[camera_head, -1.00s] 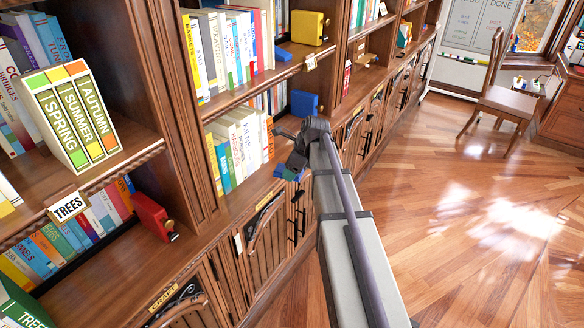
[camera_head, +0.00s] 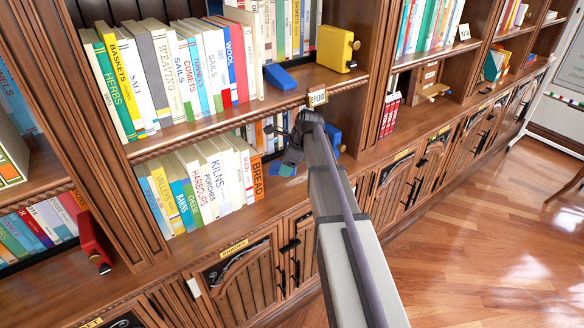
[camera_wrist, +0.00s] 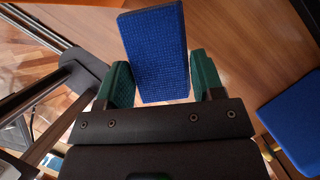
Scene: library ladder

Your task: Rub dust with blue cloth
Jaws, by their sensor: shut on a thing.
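My gripper (camera_wrist: 162,84) is shut on the blue cloth (camera_wrist: 157,50). In the wrist view the cloth is a flat, textured blue piece between two green finger pads, its free end sticking out past them. In the head view my gripper (camera_head: 290,160) is in front of the lower book shelf, just right of the BREAD book, with a little of the cloth (camera_head: 287,170) showing. I cannot tell whether the cloth touches anything. I cannot make out any dust in either view.
Books (camera_head: 205,180) fill the shelves behind my gripper. A blue bookend (camera_head: 333,140) is close at its right; a blue wedge (camera_head: 281,77) and yellow bookend (camera_head: 337,48) stand above. A red bookend (camera_head: 95,242) is at left. Cupboard doors (camera_head: 245,278) run below; open floor (camera_head: 480,240) is at right.

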